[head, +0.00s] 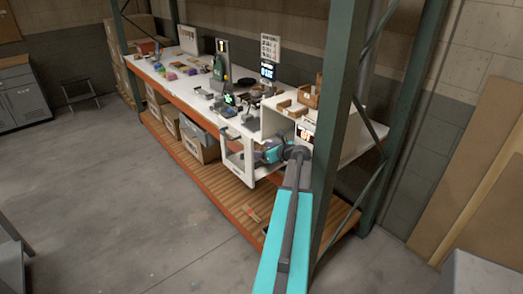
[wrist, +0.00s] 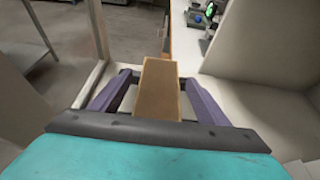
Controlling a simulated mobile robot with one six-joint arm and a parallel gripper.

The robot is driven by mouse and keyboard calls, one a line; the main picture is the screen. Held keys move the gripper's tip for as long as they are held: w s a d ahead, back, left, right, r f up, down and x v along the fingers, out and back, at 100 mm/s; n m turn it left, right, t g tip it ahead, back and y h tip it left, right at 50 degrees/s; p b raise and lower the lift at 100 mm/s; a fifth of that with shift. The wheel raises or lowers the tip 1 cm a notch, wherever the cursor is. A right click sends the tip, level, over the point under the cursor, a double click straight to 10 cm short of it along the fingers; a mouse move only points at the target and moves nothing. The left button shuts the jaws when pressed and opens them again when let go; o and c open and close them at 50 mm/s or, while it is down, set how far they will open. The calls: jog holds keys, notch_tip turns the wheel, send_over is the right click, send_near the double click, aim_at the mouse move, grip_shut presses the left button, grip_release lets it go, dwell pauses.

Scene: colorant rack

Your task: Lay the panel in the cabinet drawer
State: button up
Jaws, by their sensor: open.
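A brown panel (wrist: 158,90) lies between the fingers of my gripper (wrist: 158,80) in the wrist view. The purple fingers stand apart, with a gap on each side of the panel. In the head view, my gripper (head: 262,153) is inside or at the front of a white box-like cabinet (head: 286,122) on the rack, beside its open door (head: 238,160). The panel cannot be made out in the head view. A grey cabinet (head: 20,98) stands against the far left wall, with doors below its top. I cannot make out an open drawer.
The rack's white worktop (head: 185,85) carries several small devices and coloured items. A green rack post (head: 338,110) rises close to my arm. Cardboard boxes (head: 198,138) stand on the lower wooden shelf (head: 215,180). A dark stool (head: 80,92) stands left. The concrete floor (head: 110,185) is open.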

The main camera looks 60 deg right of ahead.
jog(key=shift+b+v, duration=1.2)
jog(key=shift+v, duration=2.5)
